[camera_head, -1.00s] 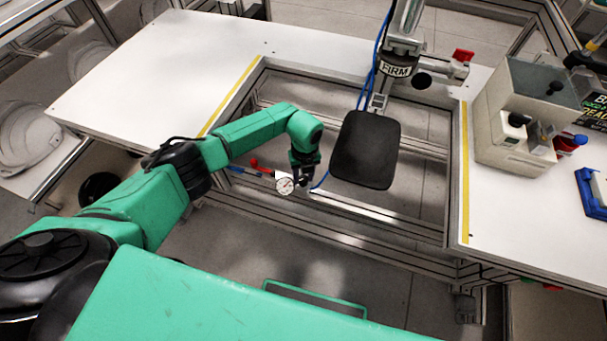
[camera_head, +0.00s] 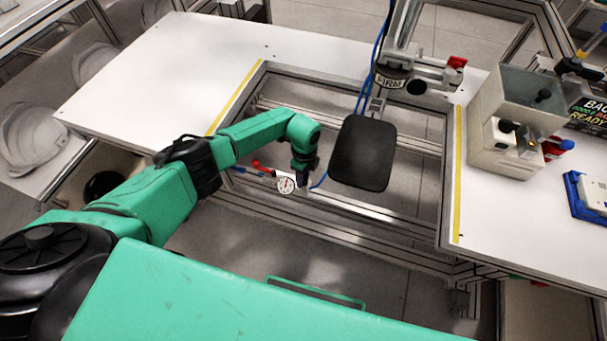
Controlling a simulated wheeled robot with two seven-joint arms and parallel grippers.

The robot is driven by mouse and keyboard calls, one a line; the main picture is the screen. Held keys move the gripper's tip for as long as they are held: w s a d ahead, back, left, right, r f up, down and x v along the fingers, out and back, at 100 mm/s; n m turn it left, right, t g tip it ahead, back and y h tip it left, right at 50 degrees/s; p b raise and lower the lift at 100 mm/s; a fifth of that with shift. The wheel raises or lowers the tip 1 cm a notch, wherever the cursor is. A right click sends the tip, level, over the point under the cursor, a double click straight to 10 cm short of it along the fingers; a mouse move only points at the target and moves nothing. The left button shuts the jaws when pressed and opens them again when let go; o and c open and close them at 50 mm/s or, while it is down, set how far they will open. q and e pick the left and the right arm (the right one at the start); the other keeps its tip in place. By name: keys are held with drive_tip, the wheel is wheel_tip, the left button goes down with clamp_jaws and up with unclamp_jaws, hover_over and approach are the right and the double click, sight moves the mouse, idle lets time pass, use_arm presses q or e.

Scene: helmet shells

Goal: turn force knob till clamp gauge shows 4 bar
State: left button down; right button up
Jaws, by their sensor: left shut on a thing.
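The clamp gauge (camera_head: 286,186), a small round white dial with a reddish needle, sits near the front rail of the frame opening. Its needle looks about upright; the scale figures are too small to read. My left gripper (camera_head: 304,172) points down just right of and above the gauge. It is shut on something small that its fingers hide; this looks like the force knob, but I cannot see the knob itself. My right gripper is not in view.
A red-handled lever (camera_head: 258,166) is left of the gauge. A black pad (camera_head: 364,153) hangs close to the right of my gripper, with blue hoses above. A beige box device (camera_head: 515,120) stands on the right of the white table (camera_head: 165,75).

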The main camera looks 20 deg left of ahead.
use_arm(q)
drive_tip(key=shift+w, duration=0.1)
idle(0.5)
drive_tip(key=shift+c, duration=2.2)
unclamp_jaws()
drive_tip(key=shift+r, duration=0.1)
drive_tip(key=shift+r, duration=0.3)
wheel_tip(320, 180, up, 14)
drive_tip(key=p, duration=0.2)
drive_tip(key=shift+w+f, duration=0.1)
